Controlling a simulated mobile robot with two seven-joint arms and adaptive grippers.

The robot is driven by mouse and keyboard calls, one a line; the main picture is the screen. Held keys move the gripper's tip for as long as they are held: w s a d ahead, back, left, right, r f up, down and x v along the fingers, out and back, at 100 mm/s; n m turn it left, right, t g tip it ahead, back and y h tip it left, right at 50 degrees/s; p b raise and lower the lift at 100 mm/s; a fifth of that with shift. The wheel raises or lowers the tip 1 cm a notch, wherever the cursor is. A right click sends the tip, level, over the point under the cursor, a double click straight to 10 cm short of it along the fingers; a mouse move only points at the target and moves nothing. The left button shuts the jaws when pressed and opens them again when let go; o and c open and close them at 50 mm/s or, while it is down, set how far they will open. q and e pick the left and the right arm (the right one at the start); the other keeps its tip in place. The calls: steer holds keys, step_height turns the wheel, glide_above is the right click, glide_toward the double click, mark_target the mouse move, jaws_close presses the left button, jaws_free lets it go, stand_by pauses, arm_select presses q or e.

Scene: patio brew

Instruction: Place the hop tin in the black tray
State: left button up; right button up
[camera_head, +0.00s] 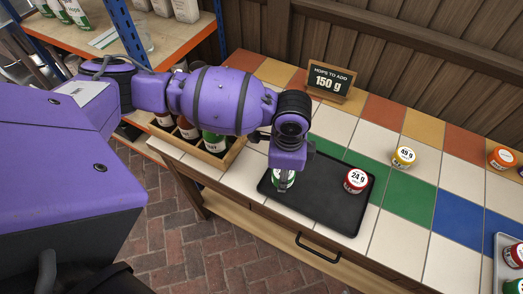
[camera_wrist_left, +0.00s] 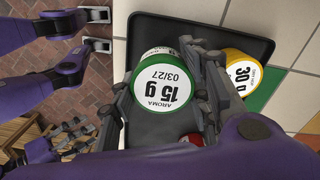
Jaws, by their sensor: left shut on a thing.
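My left gripper (camera_head: 283,187) is shut on a green-lidded tin (camera_head: 282,180) at the left end of the black tray (camera_head: 325,217). In the left wrist view the tin's lid (camera_wrist_left: 165,91) reads 15 g, AROMA, 03/27, and the left gripper's fingers (camera_wrist_left: 165,100) flank it. I cannot tell whether the tin touches the tray floor. A red tin (camera_head: 356,180) marked 24 g stands in the tray to the right. A yellow tin (camera_wrist_left: 237,72) marked 30 g stands at the tray's far side in the wrist view; my gripper hides it in the head view.
A yellow 49 g tin (camera_head: 403,157) and an orange tin (camera_head: 501,158) stand on the tiled counter. A grey tray (camera_head: 502,252) with tins is at the right edge. A sign (camera_head: 330,83) reads HOPS TO ADD 150 g. A wooden crate (camera_head: 215,157) of bottles is left.

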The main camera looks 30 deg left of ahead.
arm_select(q)
steer(key=shift+w+a+f, duration=0.2)
steer(key=shift+w+f, duration=0.2)
steer(key=shift+f, duration=1.4)
steer(key=shift+f, duration=0.15)
steer(key=o, duration=0.8)
step_height(320, 180, up, 12)
steer(key=shift+r+p, duration=0.15)
steer(key=shift+p, duration=0.3)
